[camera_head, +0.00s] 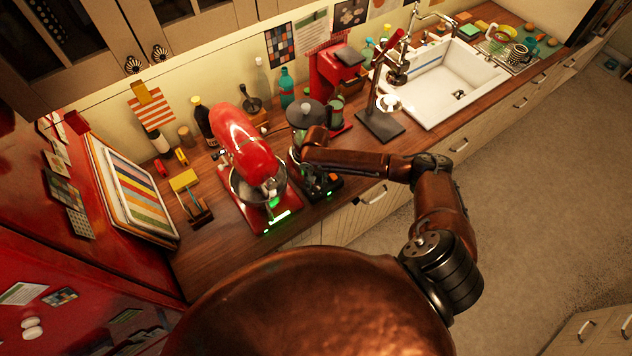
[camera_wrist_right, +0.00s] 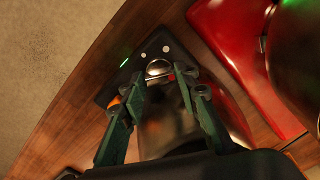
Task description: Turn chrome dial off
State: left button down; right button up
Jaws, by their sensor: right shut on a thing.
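The chrome dial (camera_wrist_right: 158,68) is a small round shiny knob on a black appliance base (camera_wrist_right: 180,58), seen in the right wrist view. My right gripper (camera_wrist_right: 163,78) has its two green fingers on either side of the dial, shut on it. In the head view my right gripper (camera_head: 318,180) reaches down to the black appliance at the counter's front edge, and the dial cannot be made out there. A green light glows on the base beside the dial in the wrist view. My left gripper is not in view.
A red stand mixer (camera_head: 243,140) with a metal bowl stands just left of my right gripper. A red coffee machine (camera_head: 335,75), a dark press stand (camera_head: 380,122) and a white sink (camera_head: 440,85) are behind and to the right. The floor (camera_head: 520,190) is clear.

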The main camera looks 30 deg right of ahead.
jog(key=shift+c, duration=1.2)
jog(key=shift+n, duration=0.3)
jog(key=n, duration=0.4)
jog(key=shift+n, duration=0.3)
jog(key=n, duration=1.2)
jog(key=shift+n, duration=0.4)
jog(key=n, duration=0.5)
jog(key=shift+n, duration=0.3)
